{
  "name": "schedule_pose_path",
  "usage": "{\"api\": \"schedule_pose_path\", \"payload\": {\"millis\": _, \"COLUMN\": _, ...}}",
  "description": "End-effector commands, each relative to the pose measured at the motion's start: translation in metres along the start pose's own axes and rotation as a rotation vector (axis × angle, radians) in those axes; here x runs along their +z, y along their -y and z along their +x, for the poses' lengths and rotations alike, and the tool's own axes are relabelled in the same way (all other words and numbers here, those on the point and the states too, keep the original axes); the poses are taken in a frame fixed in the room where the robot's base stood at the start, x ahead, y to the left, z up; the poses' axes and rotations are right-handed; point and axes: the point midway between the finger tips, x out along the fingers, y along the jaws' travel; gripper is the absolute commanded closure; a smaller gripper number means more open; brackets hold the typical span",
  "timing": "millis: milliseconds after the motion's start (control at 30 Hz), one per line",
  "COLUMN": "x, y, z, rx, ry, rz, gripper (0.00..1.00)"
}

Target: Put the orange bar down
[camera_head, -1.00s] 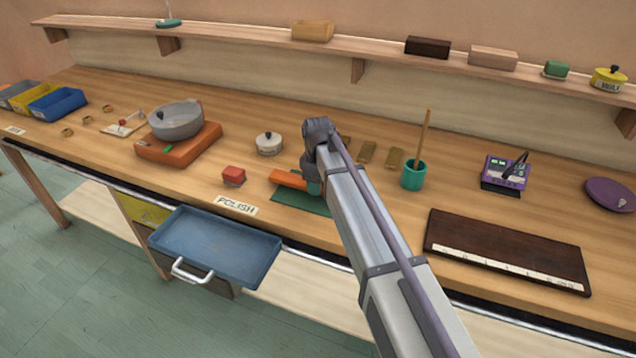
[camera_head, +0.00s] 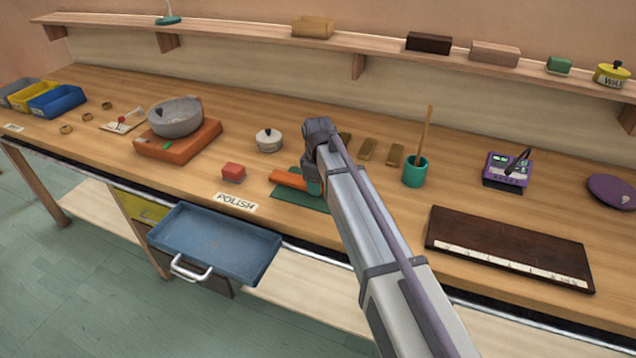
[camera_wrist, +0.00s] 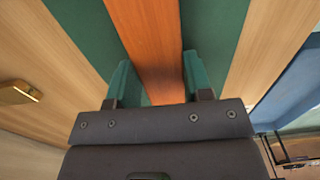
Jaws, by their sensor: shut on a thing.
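The orange bar (camera_head: 288,180) is at the green mat (camera_head: 298,200) near the bench's front edge, beside the POLISH label. My gripper (camera_head: 314,187) is at the bar's right end, low over the mat, and my arm hides part of it. In the wrist view the orange bar (camera_wrist: 150,45) runs up between the two green fingers of my gripper (camera_wrist: 158,82), which is shut on it. The green mat (camera_wrist: 215,25) shows on both sides of the bar. I cannot tell whether the bar touches the mat.
A red block (camera_head: 233,172) and a white lidded pot (camera_head: 269,140) stand to the left. A blue drawer tray (camera_head: 215,245) sticks out below the front edge. A dark board (camera_head: 505,240) lies at right.

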Motion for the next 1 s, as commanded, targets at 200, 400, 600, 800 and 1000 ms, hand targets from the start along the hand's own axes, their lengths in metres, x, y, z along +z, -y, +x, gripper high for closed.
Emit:
{"api": "schedule_pose_path", "payload": {"millis": 200, "x": 0.000, "y": 0.000, "z": 0.000, "rx": 0.000, "ry": 0.000, "rz": 0.000, "gripper": 0.37}}
{"api": "schedule_pose_path", "payload": {"millis": 400, "x": 0.000, "y": 0.000, "z": 0.000, "rx": 0.000, "ry": 0.000, "rz": 0.000, "gripper": 0.24}}
{"api": "schedule_pose_path", "payload": {"millis": 600, "x": 0.000, "y": 0.000, "z": -0.002, "rx": 0.000, "ry": 0.000, "rz": 0.000, "gripper": 0.24}}
{"api": "schedule_pose_path", "payload": {"millis": 800, "x": 0.000, "y": 0.000, "z": -0.033, "rx": 0.000, "ry": 0.000, "rz": 0.000, "gripper": 0.24}}
{"api": "schedule_pose_path", "payload": {"millis": 1000, "x": 0.000, "y": 0.000, "z": -0.084, "rx": 0.000, "ry": 0.000, "rz": 0.000, "gripper": 0.24}}
